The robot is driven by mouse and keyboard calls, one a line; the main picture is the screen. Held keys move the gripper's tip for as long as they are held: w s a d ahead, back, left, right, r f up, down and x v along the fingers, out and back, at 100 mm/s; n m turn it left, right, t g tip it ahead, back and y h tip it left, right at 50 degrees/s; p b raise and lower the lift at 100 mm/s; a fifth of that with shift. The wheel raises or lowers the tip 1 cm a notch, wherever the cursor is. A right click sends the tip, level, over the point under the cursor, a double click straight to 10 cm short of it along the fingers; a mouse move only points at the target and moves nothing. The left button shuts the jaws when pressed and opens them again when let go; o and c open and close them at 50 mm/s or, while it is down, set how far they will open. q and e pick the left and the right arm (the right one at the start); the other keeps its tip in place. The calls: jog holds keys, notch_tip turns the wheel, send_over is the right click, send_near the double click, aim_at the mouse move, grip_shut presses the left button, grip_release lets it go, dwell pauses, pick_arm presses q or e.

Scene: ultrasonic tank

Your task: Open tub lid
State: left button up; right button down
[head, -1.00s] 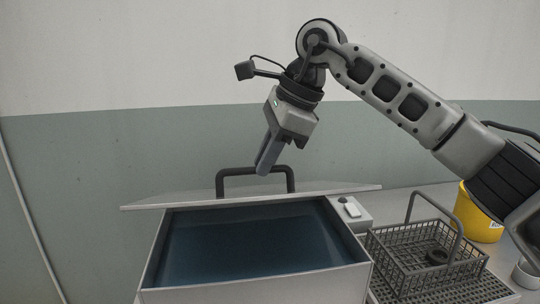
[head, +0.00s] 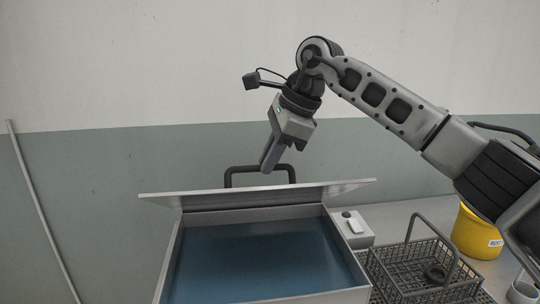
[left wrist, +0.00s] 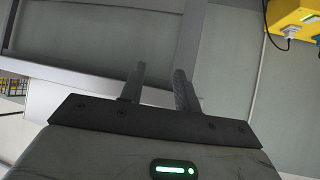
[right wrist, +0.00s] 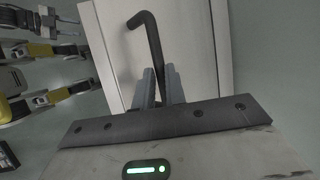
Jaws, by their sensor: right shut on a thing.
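The tub (head: 172,262) is open at the front and shows blue liquid inside. Its pale lid (head: 340,186) is raised at the tub's back edge and seen nearly edge-on. The black bar handle (head: 238,169) stands up behind the lid's edge. My right gripper (head: 267,168) is shut on this handle. In the right wrist view the fingers (right wrist: 160,82) are close about the dark handle (right wrist: 149,30), with the lid's pale face (right wrist: 195,35) behind. My left gripper (left wrist: 160,78) shows only in the left wrist view, open with an empty gap.
A grey control box (head: 350,228) adjoins the tub's right side. A wire basket (head: 400,268) with a dark ring in it stands right of that. A yellow bucket (head: 474,235) and a white cup (head: 522,290) are farther right. A yellow box (left wrist: 293,18) shows in the left wrist view.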

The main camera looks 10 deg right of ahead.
pick_arm(q)
grip_shut()
jog(key=w+a+r+m+t+y, duration=0.2)
jog(key=a+m+t, duration=0.15)
jog(key=a, duration=0.75)
jog(key=w+a+r+m+t+h, duration=0.1)
jog(key=w+r+m+t, duration=0.3)
jog(key=w+r+m, duration=0.4)
jog(key=w+d+r+m+g+h, duration=0.1)
jog(key=w+d+r+m+h, duration=0.2)
jog(key=d+r+m+h, duration=0.2)
jog(key=w+d+r+m+g+h, duration=0.2)
jog(key=d+r+m+h, duration=0.3)
jog(key=r+m+h, duration=0.3)
jog(key=w+d+r+m+g+h, duration=0.2)
jog(key=w+d+r+m+h, duration=0.2)
jog(key=r+m, duration=0.7)
jog(key=shift+w+d+r+h, duration=0.3)
jog(key=shift+d+r+h, duration=0.6)
jog(key=shift+r+h, duration=0.3)
